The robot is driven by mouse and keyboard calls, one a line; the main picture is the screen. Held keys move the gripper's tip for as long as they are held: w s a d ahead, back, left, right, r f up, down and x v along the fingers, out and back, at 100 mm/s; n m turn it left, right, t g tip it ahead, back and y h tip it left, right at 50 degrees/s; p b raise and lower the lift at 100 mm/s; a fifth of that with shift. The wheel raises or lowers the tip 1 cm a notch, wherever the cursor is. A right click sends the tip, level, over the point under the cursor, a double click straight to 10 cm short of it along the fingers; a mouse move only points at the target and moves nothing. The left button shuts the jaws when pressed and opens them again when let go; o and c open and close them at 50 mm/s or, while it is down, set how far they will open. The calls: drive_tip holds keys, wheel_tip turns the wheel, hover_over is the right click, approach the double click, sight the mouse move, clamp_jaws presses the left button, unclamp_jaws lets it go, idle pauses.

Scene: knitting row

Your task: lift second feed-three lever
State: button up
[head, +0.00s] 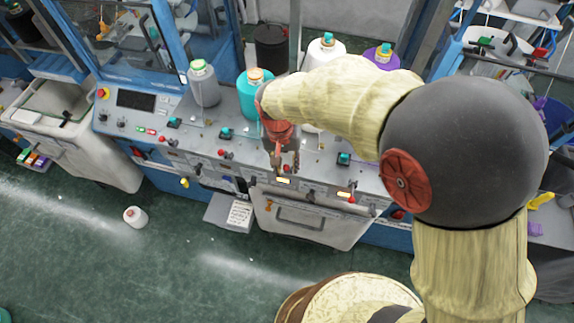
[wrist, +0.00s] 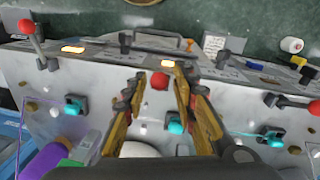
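A lever with a red knob (wrist: 159,81) stands between the fingers of my gripper (wrist: 158,84) in the wrist view. The fingers are open, one on each side of the knob, with a visible gap to both. In the head view my gripper (head: 284,160) points down over the sloping control panel, and the knob between the fingers is not clear there. Another red-knobbed lever (wrist: 27,28) stands at the upper left of the wrist view, and one (wrist: 315,107) at the right edge. I cannot read any lever labels.
Teal switches (wrist: 75,105) sit along the panel. Yarn cones, including a teal one (head: 248,95) and a grey one (head: 204,86), stand behind the levers. A panel with a handle (head: 300,218) is below.

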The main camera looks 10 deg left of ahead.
drive_tip(key=shift+w+d+f, duration=0.1)
drive_tip(key=shift+d+f, duration=0.1)
drive_tip(key=shift+f, duration=0.15)
drive_tip(key=shift+a+f, duration=0.15)
drive_tip(key=shift+a, duration=0.1)
drive_tip(key=shift+d, duration=0.15)
drive_tip(key=shift+c, duration=0.7)
clamp_jaws()
